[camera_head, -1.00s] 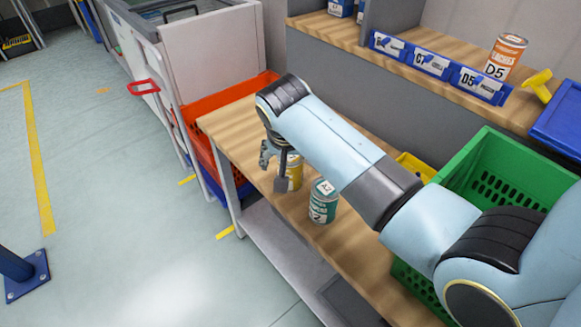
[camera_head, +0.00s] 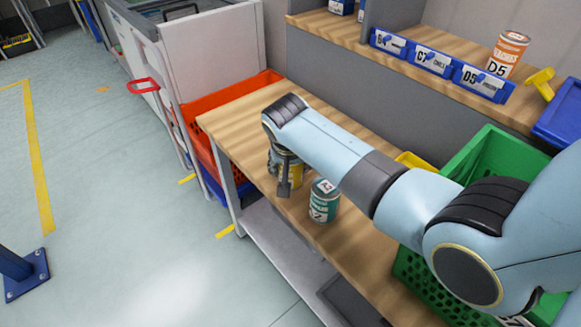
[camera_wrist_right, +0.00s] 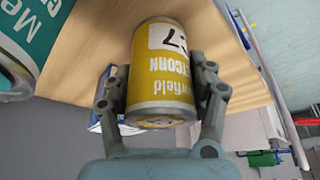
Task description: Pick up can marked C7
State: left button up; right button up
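A yellow can (camera_head: 296,174) stands on the wooden bench, partly hidden behind my right gripper (camera_head: 280,176). In the right wrist view the yellow can (camera_wrist_right: 162,75) fills the middle; its white label shows a 7 and part of another character, upside down. My right gripper's fingers (camera_wrist_right: 160,88) are spread on both sides of it, with a narrow gap at the left finger; contact at the right finger is unclear. A teal can (camera_head: 322,203) marked 2 stands close by and also shows in the wrist view (camera_wrist_right: 22,38). My left gripper is out of view.
A green crate (camera_head: 482,160) stands at the right and an orange tote (camera_head: 215,103) beyond the bench's far end. The shelf holds blue label bins (camera_head: 432,62), one marked C7, and an orange can D5 (camera_head: 507,55). The bench (camera_head: 228,118) is bare at its far end.

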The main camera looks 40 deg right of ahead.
jog(key=c, duration=0.8)
jog(key=shift+r, duration=0.1)
